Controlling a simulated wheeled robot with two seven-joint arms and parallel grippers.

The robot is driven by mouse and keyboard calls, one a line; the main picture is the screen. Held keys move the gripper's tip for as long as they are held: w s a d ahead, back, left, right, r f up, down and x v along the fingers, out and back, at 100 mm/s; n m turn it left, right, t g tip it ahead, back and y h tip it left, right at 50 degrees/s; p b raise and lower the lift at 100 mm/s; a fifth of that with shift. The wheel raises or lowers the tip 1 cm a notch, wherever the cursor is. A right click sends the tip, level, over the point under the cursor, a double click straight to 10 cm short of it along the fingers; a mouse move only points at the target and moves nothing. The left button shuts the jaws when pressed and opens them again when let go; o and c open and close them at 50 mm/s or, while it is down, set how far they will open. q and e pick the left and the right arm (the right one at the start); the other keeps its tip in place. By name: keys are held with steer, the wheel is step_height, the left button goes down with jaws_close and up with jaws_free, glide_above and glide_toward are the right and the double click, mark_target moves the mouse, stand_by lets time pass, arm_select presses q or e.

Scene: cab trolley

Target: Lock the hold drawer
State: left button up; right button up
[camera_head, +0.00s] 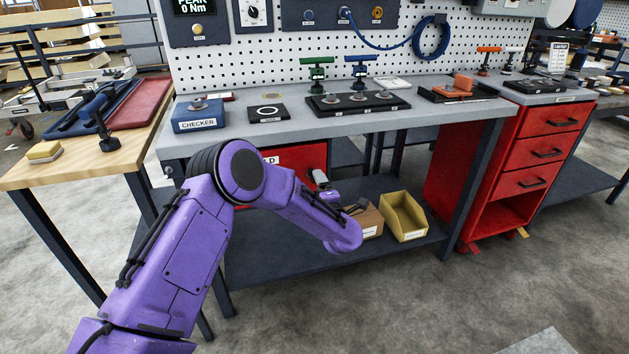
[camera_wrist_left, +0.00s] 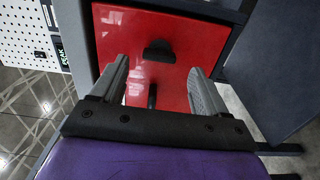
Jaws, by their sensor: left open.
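The hold drawer (camera_head: 298,156) is a red front under the left part of the grey bench, its label and lower part partly covered by my left arm. In the left wrist view its red face (camera_wrist_left: 185,42) fills the middle, with a black half-round handle (camera_wrist_left: 159,50) and a small dark upright piece (camera_wrist_left: 152,96) below it, possibly the lock. The drawer looks shut. My left gripper (camera_head: 338,192) is in front of the drawer. In the left wrist view its two grey fingers (camera_wrist_left: 160,88) are spread, with nothing between them. My right gripper is out of view.
A yellow bin (camera_head: 404,216) and a brown box (camera_head: 370,222) stand on the lower shelf (camera_head: 290,258). The bench top (camera_head: 240,128) carries a blue checker box (camera_head: 198,115) and several fixtures. A red drawer cabinet (camera_head: 520,170) stands right. A wooden table (camera_head: 60,172) stands left.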

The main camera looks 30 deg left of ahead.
arm_select(q)
steer(key=v, duration=0.6)
